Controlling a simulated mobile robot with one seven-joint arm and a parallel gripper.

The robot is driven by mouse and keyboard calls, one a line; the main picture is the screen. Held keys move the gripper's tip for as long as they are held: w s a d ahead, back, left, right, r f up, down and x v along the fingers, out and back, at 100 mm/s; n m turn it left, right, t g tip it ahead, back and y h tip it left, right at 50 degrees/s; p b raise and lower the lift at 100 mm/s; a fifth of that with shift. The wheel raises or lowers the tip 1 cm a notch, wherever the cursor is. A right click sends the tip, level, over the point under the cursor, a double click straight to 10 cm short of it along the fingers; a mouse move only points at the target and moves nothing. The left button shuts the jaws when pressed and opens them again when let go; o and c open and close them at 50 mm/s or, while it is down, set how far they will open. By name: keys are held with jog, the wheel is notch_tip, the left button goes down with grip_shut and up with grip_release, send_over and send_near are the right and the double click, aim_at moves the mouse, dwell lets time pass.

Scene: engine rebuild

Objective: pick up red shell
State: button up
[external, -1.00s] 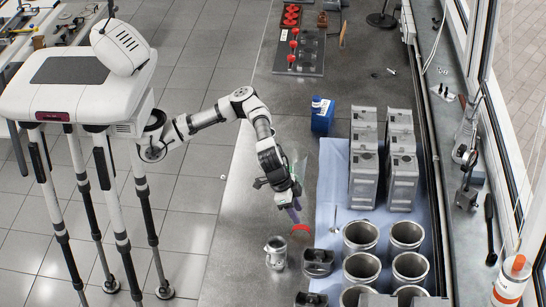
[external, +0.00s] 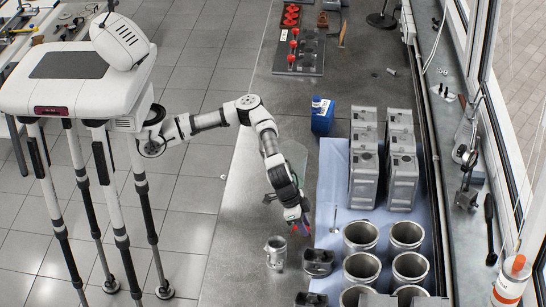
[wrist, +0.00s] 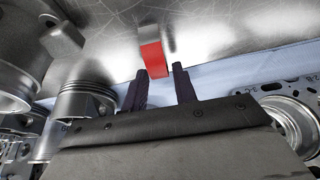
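The red shell (wrist: 151,58) shows in the wrist view as a red curved piece with a grey edge on the bench. In the external view my gripper (external: 304,226) points down at the bench right by the shell. Only small red bits of the shell (external: 296,229) show there; the rest is hidden by the gripper. I cannot tell whether they touch.
Cylinder liners (external: 360,238) and engine blocks (external: 364,175) stand on the blue mat (external: 332,190) to the right. A blue bottle (external: 322,118) stands behind.

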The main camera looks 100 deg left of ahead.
grip_shut()
jog(key=shift+r, duration=0.1)
